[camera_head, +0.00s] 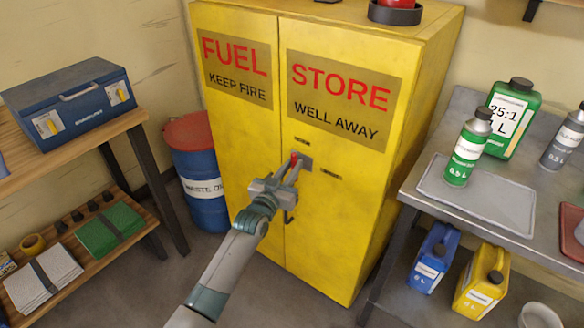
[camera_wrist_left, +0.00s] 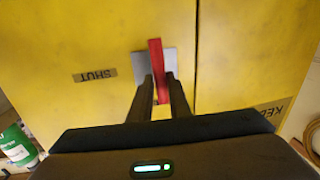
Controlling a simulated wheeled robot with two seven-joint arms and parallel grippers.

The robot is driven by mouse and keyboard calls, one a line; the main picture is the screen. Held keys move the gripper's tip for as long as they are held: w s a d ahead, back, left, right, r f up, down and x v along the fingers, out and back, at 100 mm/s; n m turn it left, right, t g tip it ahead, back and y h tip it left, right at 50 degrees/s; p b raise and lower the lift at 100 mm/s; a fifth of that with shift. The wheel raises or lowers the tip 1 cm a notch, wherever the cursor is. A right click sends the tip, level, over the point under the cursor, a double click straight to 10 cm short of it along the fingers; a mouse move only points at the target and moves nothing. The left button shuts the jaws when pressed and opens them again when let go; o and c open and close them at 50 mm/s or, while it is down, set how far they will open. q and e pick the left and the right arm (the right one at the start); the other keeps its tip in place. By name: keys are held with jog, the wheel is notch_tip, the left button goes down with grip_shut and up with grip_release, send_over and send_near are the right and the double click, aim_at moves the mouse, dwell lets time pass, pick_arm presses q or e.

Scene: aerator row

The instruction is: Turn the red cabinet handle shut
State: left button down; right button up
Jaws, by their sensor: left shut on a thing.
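The yellow cabinet (camera_head: 235,140) stands upright with its two doors closed together. Its red handle (camera_head: 294,158) sits on a grey plate (camera_head: 306,163) on the right-hand door, near the seam. My left gripper (camera_head: 291,170) reaches up to it and is shut on the red handle. In the left wrist view, the red handle (camera_wrist_left: 156,65) stands nearly upright between the two dark fingers (camera_wrist_left: 161,88). A small label (camera_wrist_left: 96,76) there reads SHUT, upside down, beside the plate, and the handle does not point at it. My right gripper is out of view.
A blue drum (camera_head: 203,185) stands left of the cabinet. A wooden shelf unit with a blue toolbox (camera_head: 75,100) is at the left. At the right, a metal bench holds a grey tray (camera_head: 490,205) and bottles. The floor before the cabinet is clear.

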pick_arm(q)
jog(key=shift+r, duration=0.15)
jog(key=shift+n+p, duration=0.35)
jog(key=shift+n, duration=0.15)
jog(key=n+g, duration=0.1)
jog(key=n, duration=0.3)
jog(key=a+n+g+h+p, duration=0.1)
jog(key=n, duration=0.4)
jog(key=w+f+n+g+p, duration=0.1)
jog(key=n, duration=0.4)
jog(key=shift+a+f+h, duration=0.1)
jog(key=shift+a+h, duration=0.1)
jog(key=shift+h, duration=0.1)
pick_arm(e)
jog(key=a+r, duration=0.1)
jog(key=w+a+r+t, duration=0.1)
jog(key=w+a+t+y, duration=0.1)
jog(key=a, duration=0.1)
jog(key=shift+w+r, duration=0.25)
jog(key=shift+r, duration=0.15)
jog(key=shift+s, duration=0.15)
